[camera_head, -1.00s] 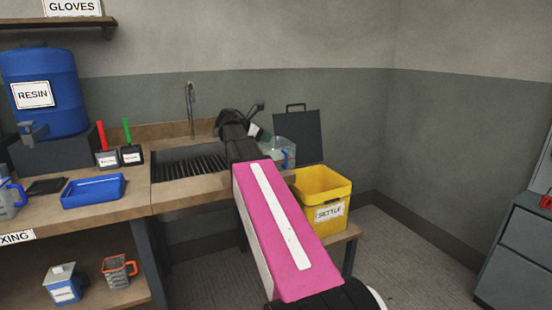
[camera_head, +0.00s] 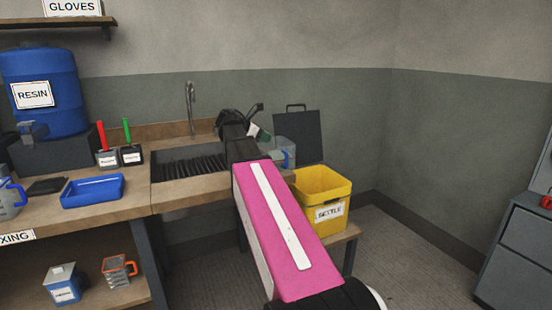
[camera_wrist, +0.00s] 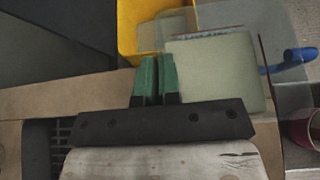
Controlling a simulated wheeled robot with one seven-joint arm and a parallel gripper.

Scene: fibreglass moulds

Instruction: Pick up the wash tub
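My gripper (camera_wrist: 156,80) has green fingertips that stand close together with a narrow dark slit between them. I see nothing clearly held in the slit. A pale, boxy thing (camera_wrist: 215,70) lies right beside the fingers in the wrist view; I cannot tell if they touch. Beyond it is a clear container with a blue handle (camera_wrist: 290,60). In the head view the clear container (camera_head: 285,150) stands at the right end of the sink counter, partly behind my arm. No label shows which is the wash tub.
The sink (camera_head: 185,165) and faucet (camera_head: 190,105) are left of my arm. A blue tray (camera_head: 93,190) is farther left. A red cup (camera_wrist: 305,128) shows in the wrist view.

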